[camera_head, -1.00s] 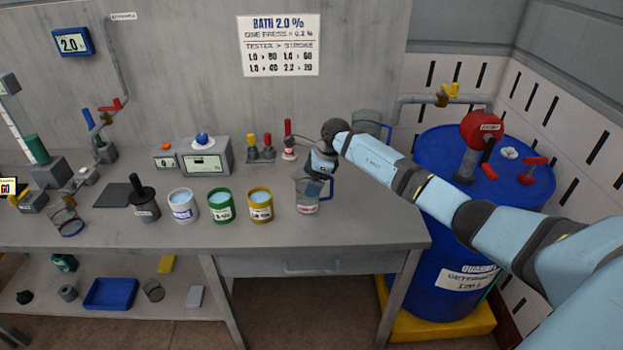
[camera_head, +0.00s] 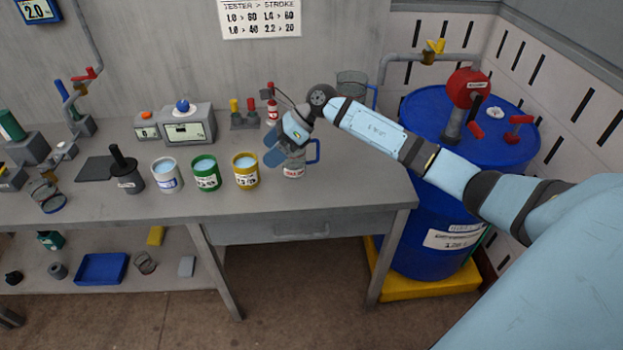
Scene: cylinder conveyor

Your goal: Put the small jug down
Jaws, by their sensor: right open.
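The small jug (camera_head: 294,170), clear with a red-marked label and a blue handle, stands upright on the grey bench near its right end. My right gripper (camera_head: 273,152) is open and empty. Its blue fingers point to the lower left, above and in front of the jug's upper left part, and hide some of its rim. The blue handle shows on the jug's right side, clear of the fingers. I cannot tell whether the fingers touch the jug. My left gripper is not in view.
White (camera_head: 167,176), green (camera_head: 206,174) and yellow (camera_head: 245,172) cans stand left of the jug. A larger clear jug (camera_head: 352,86) is behind my arm. A blue drum (camera_head: 440,235) stands right of the bench (camera_head: 330,192). The bench front is clear.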

